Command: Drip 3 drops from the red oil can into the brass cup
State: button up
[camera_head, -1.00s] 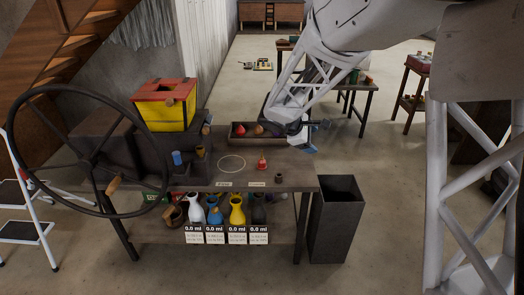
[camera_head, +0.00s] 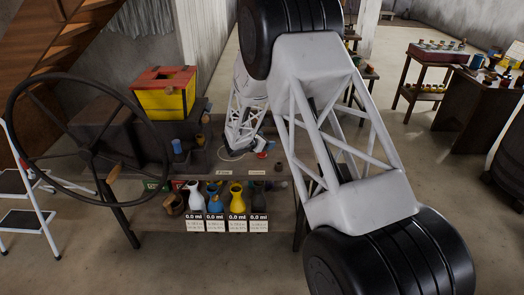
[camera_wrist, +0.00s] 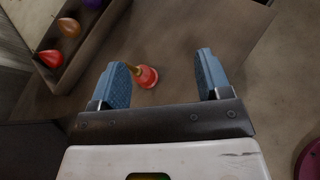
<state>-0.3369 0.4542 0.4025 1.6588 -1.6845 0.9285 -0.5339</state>
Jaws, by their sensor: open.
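The red oil can (camera_wrist: 147,77) stands on the table in the wrist view, a red flared base with a thin brass-coloured spout. In the head view it is a small red spot (camera_head: 262,155) beside my gripper (camera_head: 267,148). In the wrist view my gripper (camera_wrist: 164,72) is open, its blue fingers apart. The can shows between them, nearer the left finger; I cannot tell how far below it is. A small brownish cup (camera_head: 278,167) stands near the table's right front edge. Another small cup (camera_head: 200,140) sits by the dark block; which is brass is unclear.
A wooden tray (camera_wrist: 82,50) holding red, orange and purple bulbs lies left of the can in the wrist view. Several coloured flasks (camera_head: 236,196) stand on the shelf below. A large handwheel (camera_head: 88,150) and a yellow-red box (camera_head: 163,95) are at the left.

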jog(key=w+a+f+n, duration=0.1)
jog(key=f, duration=0.1)
jog(key=w+a+f+n+t, duration=0.1)
jog(key=a+f, duration=0.1)
jog(key=f, duration=0.1)
jog(key=w+a+f+n+y, duration=0.1)
jog(key=a+f, duration=0.1)
jog(key=shift+w+a+f+t, duration=0.25)
jog(key=shift+f+t, duration=0.15)
jog(key=shift+x, duration=1.25)
jog(key=shift+w+d, duration=0.1)
jog(key=shift+d, duration=0.05)
jog(key=shift+x, duration=2.45)
jog(key=shift+f, duration=0.15)
jog(key=shift+c, duration=0.3)
jog(key=c, duration=1)
